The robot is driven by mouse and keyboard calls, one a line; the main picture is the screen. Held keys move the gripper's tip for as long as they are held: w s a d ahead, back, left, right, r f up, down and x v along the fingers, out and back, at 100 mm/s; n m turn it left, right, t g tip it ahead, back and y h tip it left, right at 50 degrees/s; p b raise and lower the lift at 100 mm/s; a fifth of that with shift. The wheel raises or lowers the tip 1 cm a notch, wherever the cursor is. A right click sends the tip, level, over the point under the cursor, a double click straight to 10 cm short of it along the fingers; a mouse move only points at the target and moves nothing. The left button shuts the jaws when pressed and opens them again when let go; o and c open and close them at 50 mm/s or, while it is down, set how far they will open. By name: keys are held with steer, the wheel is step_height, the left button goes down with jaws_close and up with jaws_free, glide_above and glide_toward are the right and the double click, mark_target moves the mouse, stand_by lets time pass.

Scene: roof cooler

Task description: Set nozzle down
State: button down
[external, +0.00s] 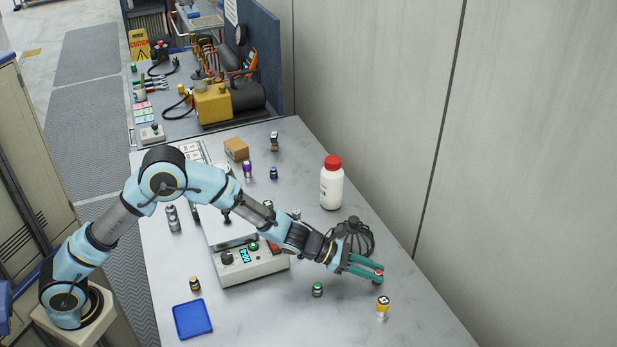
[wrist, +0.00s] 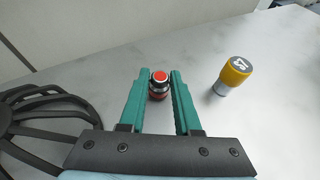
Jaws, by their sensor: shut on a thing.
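A small dark nozzle with a red top (external: 377,281) is at the right part of the grey table (external: 345,318). It also shows in the wrist view (wrist: 158,84), upright between the fingertips. My gripper (external: 379,271), with two teal fingers, is shut on this nozzle; it also shows in the wrist view (wrist: 158,78). The nozzle's base is at or close to the tabletop; I cannot tell if it touches. A yellow-capped piece (external: 382,307) stands apart to its right in the wrist view (wrist: 232,75).
A black wire cage (external: 357,238) stands close beside my gripper. A white bottle with red cap (external: 331,188) is behind it. A green-topped nozzle (external: 317,290), a device with display (external: 255,268) and a blue tray (external: 192,319) are to the left.

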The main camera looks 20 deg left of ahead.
steer(key=shift+f, duration=0.15)
steer(key=c, duration=0.6)
jaws_free()
steer(key=shift+r, duration=0.25)
steer(key=shift+a, duration=0.35)
steer(key=b+v, duration=0.2)
steer(key=v, duration=0.9)
steer(key=shift+s+a+r, duration=0.1)
steer(key=shift+r, duration=0.05)
